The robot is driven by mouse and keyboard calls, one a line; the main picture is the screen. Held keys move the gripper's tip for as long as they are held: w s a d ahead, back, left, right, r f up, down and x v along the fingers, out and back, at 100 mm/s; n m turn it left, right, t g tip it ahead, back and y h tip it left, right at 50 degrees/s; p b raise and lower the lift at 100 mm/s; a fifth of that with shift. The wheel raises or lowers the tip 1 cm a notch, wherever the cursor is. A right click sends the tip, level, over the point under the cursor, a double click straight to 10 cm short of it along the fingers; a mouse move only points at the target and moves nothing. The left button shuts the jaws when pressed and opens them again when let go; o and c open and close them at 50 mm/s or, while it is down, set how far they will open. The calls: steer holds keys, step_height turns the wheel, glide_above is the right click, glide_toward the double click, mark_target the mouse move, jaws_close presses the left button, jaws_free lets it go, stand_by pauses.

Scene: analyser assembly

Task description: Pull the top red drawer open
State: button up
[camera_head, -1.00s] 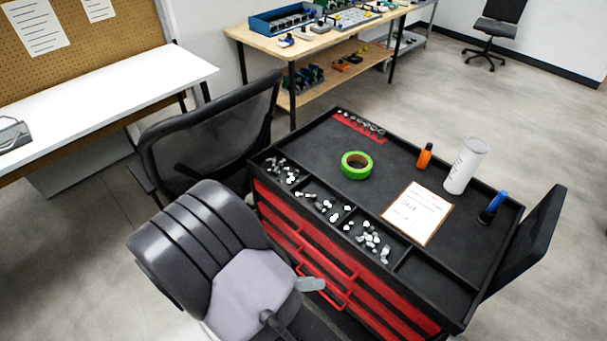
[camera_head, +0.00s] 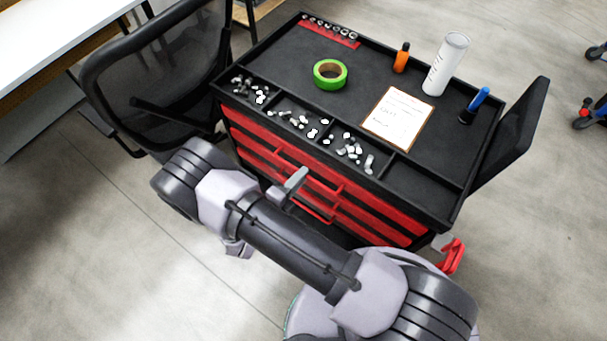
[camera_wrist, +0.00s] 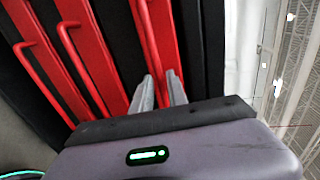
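The black tool cabinet (camera_head: 350,60) has several red drawers, and all their fronts look flush. The top red drawer (camera_head: 250,130) is directly under the black rim. Its bar handle (camera_head: 318,179) stands out from the front. In the wrist view the top drawer (camera_wrist: 172,30) is the rightmost red strip, and its handle (camera_wrist: 146,45) runs down toward my fingers. My gripper (camera_head: 293,185) is in front of this handle. In the wrist view my gripper's fingers (camera_wrist: 161,88) are apart, close to the handle's lower end.
On the cabinet top are green tape (camera_head: 330,84), a clipboard (camera_head: 398,122), bottles and small metal parts in trays. A black mesh chair (camera_head: 150,80) stands close at the left. Lower drawer handles (camera_wrist: 75,60) stick out beside my gripper. Open floor (camera_head: 120,240) lies at the lower left.

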steer(key=shift+x, duration=1)
jaws_close()
stand_by(0.7)
